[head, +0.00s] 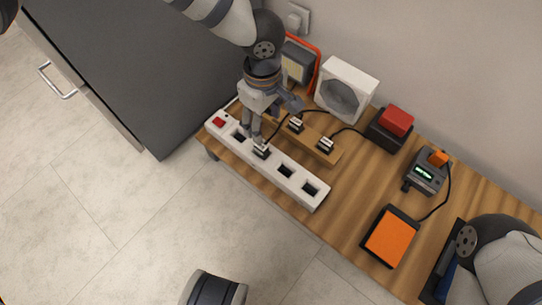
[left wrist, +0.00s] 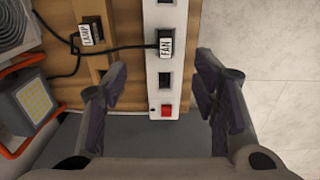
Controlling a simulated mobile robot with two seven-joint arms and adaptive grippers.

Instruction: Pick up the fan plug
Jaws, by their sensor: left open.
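The fan plug (head: 261,151) is a black plug with a white FAN label. It sits in a socket of the white power strip (head: 311,202), the second from the red switch. Its label reads clearly in the left wrist view (left wrist: 166,43), and a black cable runs from it to the left there. My left gripper (head: 268,124) is open above the strip. In the left wrist view its fingers (left wrist: 160,80) stand apart on either side of the strip, nearer the red switch than the plug. Nothing is between them but the strip below. My right gripper does not show.
A wooden block (head: 310,140) beside the strip holds two plugs, one labelled LAMP (left wrist: 91,31). A work lamp (head: 297,62), white fan (head: 342,92), red-topped box (head: 396,122), small meter (head: 427,172) and orange pad (head: 391,238) share the table. A dark cabinet (head: 140,70) adjoins it.

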